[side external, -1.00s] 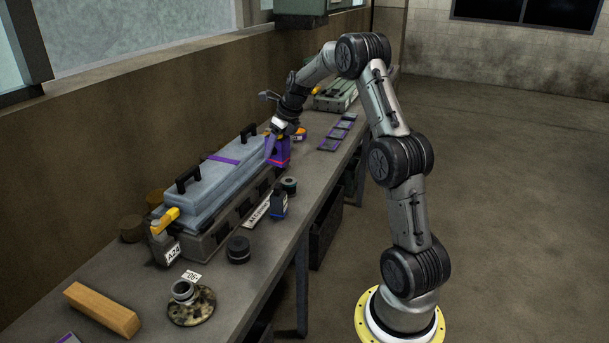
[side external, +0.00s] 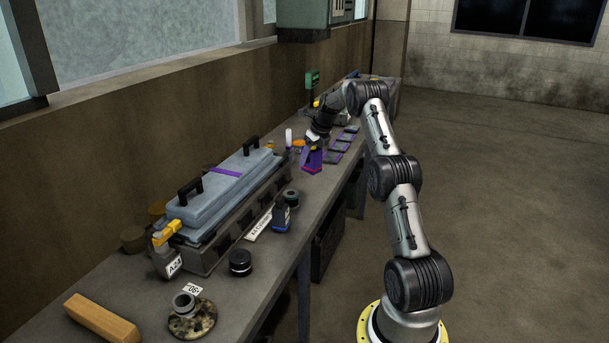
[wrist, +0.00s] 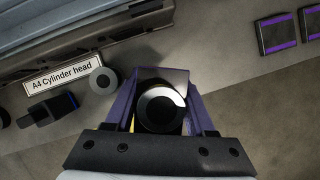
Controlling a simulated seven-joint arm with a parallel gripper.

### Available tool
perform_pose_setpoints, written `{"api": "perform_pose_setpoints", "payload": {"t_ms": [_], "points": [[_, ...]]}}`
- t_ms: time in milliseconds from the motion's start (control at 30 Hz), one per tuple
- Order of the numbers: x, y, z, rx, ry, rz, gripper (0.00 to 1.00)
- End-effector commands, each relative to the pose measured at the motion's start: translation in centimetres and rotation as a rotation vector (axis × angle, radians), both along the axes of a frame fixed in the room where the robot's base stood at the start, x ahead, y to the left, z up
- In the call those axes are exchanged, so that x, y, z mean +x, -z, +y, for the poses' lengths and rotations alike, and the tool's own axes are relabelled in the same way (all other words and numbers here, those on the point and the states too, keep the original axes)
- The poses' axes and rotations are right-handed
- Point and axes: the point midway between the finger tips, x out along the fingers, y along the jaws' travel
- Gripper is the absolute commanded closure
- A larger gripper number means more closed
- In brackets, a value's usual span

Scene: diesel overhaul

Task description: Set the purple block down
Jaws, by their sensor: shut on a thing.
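The purple block (side external: 313,164), with a reddish stripe low on its side, is held between the fingers of my gripper (side external: 312,152) over the middle-far part of the bench. I cannot tell whether its underside touches the bench top. In the wrist view, my gripper (wrist: 163,105) has its two purple fingers closed on the sides of the block (wrist: 168,76). A dark round part sits between the fingers and hides much of the block.
A long grey lidded case (side external: 225,185) with black handles lies along the wall side. Dark purple-striped tiles (side external: 335,157) lie right of the block. Bare bench (side external: 312,190) lies nearer the camera.

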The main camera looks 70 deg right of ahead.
Motion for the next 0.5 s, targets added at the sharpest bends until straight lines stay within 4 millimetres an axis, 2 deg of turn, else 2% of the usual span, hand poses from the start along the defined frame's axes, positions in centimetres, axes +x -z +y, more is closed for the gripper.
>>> {"api": "perform_pose_setpoints", "payload": {"t_ms": [33,300,500], "points": [[0.6,0.3,-0.8,-0.006,0.001,-0.003,1.00],[2.6,4.2,-3.3,-0.005,-0.001,-0.002,1.00],[3.4,5.4,-4.3,-0.005,0.000,-0.004,1.00]]}}
